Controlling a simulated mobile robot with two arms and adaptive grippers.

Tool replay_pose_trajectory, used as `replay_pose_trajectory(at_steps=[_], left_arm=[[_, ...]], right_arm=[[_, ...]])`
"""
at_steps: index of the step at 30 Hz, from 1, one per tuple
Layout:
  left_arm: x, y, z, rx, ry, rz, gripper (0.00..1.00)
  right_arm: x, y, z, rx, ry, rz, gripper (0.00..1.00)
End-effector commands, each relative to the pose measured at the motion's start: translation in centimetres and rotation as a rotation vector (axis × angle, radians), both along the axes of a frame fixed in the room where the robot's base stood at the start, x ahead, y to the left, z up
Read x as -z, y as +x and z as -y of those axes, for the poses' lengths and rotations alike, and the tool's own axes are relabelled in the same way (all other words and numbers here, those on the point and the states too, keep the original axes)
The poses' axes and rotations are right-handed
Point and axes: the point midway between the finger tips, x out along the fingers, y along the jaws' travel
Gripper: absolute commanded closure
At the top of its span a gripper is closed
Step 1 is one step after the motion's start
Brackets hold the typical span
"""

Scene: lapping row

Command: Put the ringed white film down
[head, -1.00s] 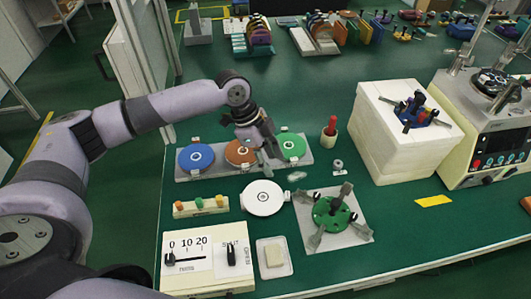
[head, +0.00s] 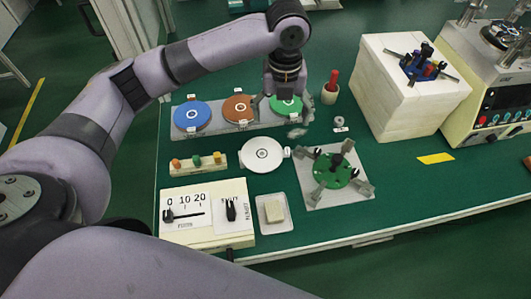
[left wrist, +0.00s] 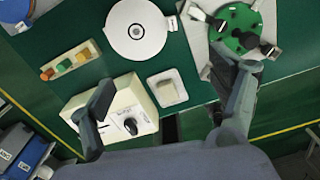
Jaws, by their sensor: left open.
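The white film (head: 250,157) is a round white disc with a dark ring at its centre and a small tab at its right. It lies flat on the green table, left of the grey plate with the green four-armed fixture. It also shows at the top of the left wrist view (left wrist: 120,36). My left gripper (head: 282,110) is over the green disc (head: 287,103), behind and right of the film in the head view. Its fingers are wide apart in the left wrist view (left wrist: 167,100), with nothing held between them. My right gripper is not seen.
A grey tray (head: 215,127) holds blue, orange and green discs. In front are a knob strip (head: 198,166), a slider box (head: 205,245) and a small dish (head: 285,223). The fixture plate (head: 350,198), a red-handled cup (head: 330,94) and a white block (head: 385,95) stand right.

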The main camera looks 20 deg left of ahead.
Motion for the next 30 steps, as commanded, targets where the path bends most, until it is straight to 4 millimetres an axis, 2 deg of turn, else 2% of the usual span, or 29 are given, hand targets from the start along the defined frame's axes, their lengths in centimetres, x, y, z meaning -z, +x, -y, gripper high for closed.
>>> replay_pose_trajectory(at_steps=[12,23,30], left_arm=[[8.8,-0.1,-0.1,-0.006,0.000,-0.004,0.17],[12.0,0.1,-0.2,-0.008,-0.001,-0.005,0.17],[15.4,0.3,-0.3,-0.007,-0.002,-0.002,0.17]], right_arm=[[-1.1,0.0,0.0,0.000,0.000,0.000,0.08],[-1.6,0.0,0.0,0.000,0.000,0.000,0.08],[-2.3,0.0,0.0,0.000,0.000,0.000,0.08]])
